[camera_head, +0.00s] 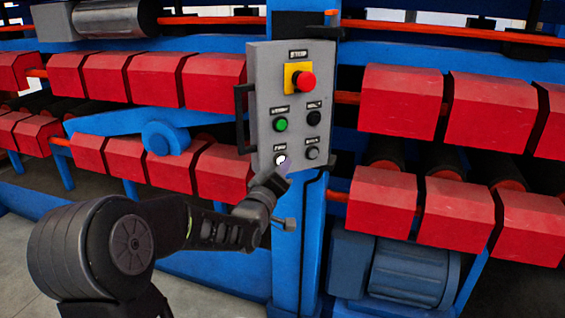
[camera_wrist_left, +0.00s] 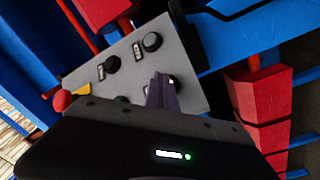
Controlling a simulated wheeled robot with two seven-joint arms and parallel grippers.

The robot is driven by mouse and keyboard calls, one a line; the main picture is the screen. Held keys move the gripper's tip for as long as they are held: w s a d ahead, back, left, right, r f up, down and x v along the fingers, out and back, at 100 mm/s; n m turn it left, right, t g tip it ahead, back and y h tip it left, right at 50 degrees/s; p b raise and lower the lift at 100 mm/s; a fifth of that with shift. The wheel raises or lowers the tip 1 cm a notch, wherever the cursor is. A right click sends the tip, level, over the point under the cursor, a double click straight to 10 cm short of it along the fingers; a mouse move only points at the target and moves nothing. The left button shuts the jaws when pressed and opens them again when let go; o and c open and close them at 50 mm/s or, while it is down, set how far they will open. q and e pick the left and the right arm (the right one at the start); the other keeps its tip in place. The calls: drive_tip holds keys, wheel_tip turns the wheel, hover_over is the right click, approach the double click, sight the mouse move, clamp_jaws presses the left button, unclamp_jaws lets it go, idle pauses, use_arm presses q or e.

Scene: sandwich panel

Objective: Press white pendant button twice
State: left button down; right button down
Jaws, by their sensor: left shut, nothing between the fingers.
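The grey pendant panel (camera_head: 262,112) hangs on a blue post. Its white button (camera_head: 281,160) is at the lower left, below the green button (camera_head: 281,125). My left gripper (camera_head: 285,170) is shut and empty, with its fingertips just below and right of the white button. I cannot tell whether they touch it. In the left wrist view the shut fingers (camera_wrist_left: 162,92) lie over the panel (camera_wrist_left: 190,75), and a small bright part of the white button (camera_wrist_left: 172,80) shows beside the tips. My right gripper is not in view.
A blue motor (camera_head: 410,272) sits lower right.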

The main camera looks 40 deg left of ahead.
use_arm(q)
drive_tip(key=shift+s+d+b, duration=0.4)
drive_tip(key=shift+d+b, duration=0.05)
drive_tip(key=shift+d, duration=0.3)
drive_tip(key=d, duration=0.1)
drive_tip(key=s+d+b, duration=0.1)
drive_tip(key=d, duration=0.1)
drive_tip(key=s+d, duration=0.1)
drive_tip(key=shift+s+d+b, duration=0.1)
drive_tip(key=shift+d+b, duration=0.15)
drive_tip(key=shift+b, duration=0.05)
idle(2.5)
